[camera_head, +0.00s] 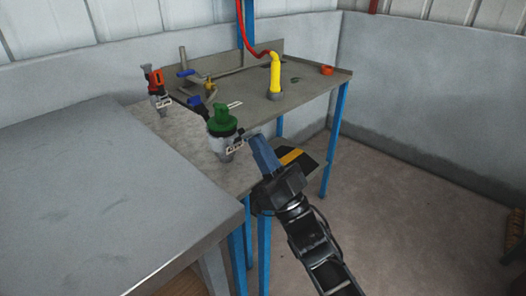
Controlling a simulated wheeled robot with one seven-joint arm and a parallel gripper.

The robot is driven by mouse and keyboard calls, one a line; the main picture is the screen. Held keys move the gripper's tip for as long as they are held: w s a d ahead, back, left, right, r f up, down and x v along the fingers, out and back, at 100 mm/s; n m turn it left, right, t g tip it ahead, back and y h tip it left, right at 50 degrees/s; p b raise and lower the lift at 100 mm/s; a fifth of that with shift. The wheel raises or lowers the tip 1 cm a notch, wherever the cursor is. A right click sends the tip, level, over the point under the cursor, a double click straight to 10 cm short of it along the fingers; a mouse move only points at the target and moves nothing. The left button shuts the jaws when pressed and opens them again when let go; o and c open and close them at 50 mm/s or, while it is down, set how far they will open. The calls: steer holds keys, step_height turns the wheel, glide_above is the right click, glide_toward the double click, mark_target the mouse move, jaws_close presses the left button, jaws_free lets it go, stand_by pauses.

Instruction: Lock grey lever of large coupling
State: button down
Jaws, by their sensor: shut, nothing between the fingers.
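The large coupling (223,136) stands upright near the front right edge of the grey bench, with a green top (222,118) and a grey metal body. A small light-grey lever-like part (234,147) shows on the right side of its body; whether it is locked is too small to tell. My gripper (253,139) reaches in from the lower right, its blue fingers shut and empty. The fingertips are just right of the coupling, close to the lever; I cannot tell whether they touch it.
A smaller orange-topped coupling (157,88) stands at the back left. Blue-handled valves (188,72), a yellow hose end (275,73) with a red hose, and an orange ring (327,70) are on the bench (305,85).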

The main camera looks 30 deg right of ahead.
mark_target(256, 128)
steer(key=shift+r+p, duration=0.15)
steer(key=shift+p, duration=0.2)
steer(key=r+g+p, duration=0.1)
steer(key=g+p, duration=0.1)
steer(key=p, duration=0.4)
steer(key=w+r+g+h+p, duration=0.1)
steer(key=r+g+p, duration=0.1)
steer(key=p, duration=0.5)
steer(key=shift+a+r, duration=0.2)
steer(key=shift+w+a+r+p, duration=0.1)
steer(key=shift+w+r+p, duration=0.3)
steer(key=shift+p, duration=0.6)
steer(key=shift+p+x, duration=0.45)
steer(key=shift+x, duration=0.65)
steer(key=shift+w, duration=0.1)
steer(key=shift+w+a+r, duration=0.1)
steer(key=shift+w+r, duration=0.05)
steer(key=shift+r, duration=0.1)
